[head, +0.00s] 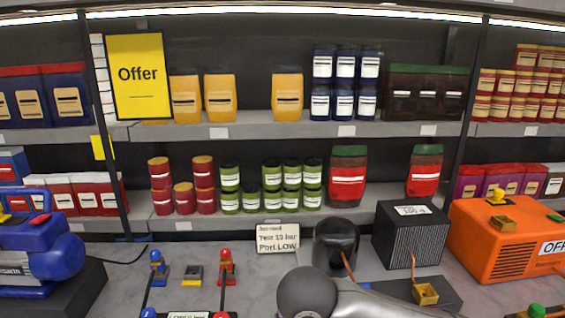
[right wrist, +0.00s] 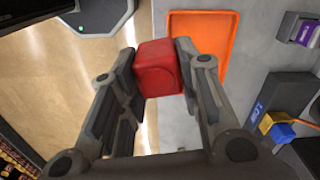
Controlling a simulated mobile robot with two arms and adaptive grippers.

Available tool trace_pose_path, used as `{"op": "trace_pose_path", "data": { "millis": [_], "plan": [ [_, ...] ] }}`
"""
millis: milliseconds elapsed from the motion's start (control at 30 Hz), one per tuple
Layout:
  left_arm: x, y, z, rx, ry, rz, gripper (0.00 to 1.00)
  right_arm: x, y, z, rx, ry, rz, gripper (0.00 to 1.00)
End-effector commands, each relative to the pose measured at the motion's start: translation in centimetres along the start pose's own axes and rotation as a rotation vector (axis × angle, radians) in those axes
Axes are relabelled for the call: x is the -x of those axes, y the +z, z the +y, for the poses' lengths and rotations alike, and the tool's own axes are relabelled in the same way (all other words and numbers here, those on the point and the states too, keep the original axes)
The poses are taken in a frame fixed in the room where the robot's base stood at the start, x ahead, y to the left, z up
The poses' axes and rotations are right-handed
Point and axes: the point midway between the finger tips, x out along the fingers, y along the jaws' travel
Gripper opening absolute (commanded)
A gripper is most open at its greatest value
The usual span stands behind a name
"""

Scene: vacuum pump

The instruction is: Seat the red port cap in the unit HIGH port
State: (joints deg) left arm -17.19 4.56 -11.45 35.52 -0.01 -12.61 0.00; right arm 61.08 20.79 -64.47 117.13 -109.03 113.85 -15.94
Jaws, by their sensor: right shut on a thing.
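The red port cap (right wrist: 158,68) is a rounded red block in the right wrist view. My right gripper (right wrist: 160,75) is shut on it, one finger on each side. Wooden floor and part of an orange tray show behind the cap. In the head view the cap is not visible; a grey link of my arm covers the lower middle. The orange unit (head: 490,255) stands at the right of the bench, with brass-coloured fittings on top. I cannot tell which fitting is the HIGH port. My left gripper is not in view.
A card (head: 278,238) reading "Port LOW" stands on the bench. Blue (head: 157,267) and red (head: 226,266) valves are at front left, near a blue pump (head: 40,255). A black finned box (head: 410,235) stands beside the orange unit. An orange tray (right wrist: 215,25) shows in the wrist view.

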Motion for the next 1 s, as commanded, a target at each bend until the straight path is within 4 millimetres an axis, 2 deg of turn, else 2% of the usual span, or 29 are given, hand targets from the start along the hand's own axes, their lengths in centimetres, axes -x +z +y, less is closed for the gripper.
{"op": "trace_pose_path", "data": {
  "millis": [200, 700, 1000],
  "plan": [
    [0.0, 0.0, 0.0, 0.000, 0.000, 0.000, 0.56, -0.3, -3.6, 0.3, 0.282, 0.000, 0.000, 0.08],
    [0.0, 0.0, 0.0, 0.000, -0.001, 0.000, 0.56, -0.5, -10.8, 2.2, 0.957, -0.001, 0.001, 0.08],
    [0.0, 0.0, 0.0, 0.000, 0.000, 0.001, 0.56, -0.3, -13.8, 3.5, 1.273, -0.003, 0.002, 0.08]
  ]
}}
